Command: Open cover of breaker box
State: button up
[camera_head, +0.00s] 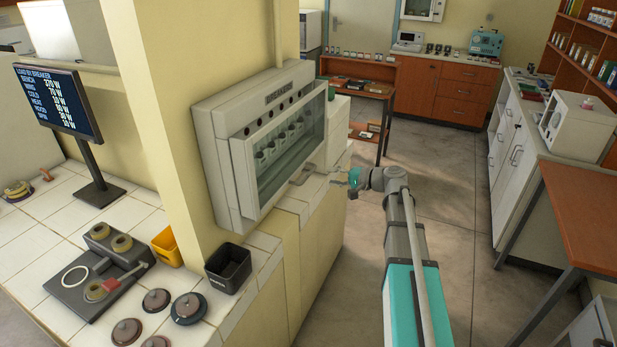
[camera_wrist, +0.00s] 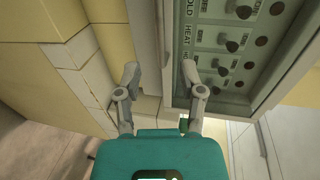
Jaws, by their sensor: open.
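The breaker box (camera_head: 215,150) is a pale grey case fixed to the yellow wall, in the middle of the head view. Its clear cover (camera_head: 292,140) stands over a row of switches and looks closed. In the wrist view the breaker box (camera_wrist: 250,65) shows at the upper right, with switches, round spots and the labels COLD, HEAT and OFF. My gripper (camera_wrist: 160,75) is open and empty, its two fingers apart. The right finger is close to the box's frame edge; I cannot tell if it touches. In the head view my gripper (camera_head: 352,180) is just right of the box's lower right end.
A tiled counter (camera_head: 262,243) runs below the box. A black bin (camera_head: 228,268), a yellow bin (camera_head: 166,246) and a load display (camera_head: 58,100) stand at the left. A wooden shelf (camera_head: 385,75) is behind; open floor (camera_head: 445,180) lies right of my arm.

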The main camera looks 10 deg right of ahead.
aim_at(308, 174)
jog(key=b+x, duration=0.1)
jog(key=x, duration=0.8)
jog(key=shift+b, duration=0.3)
jog(key=shift+c, duration=0.2)
grip_shut()
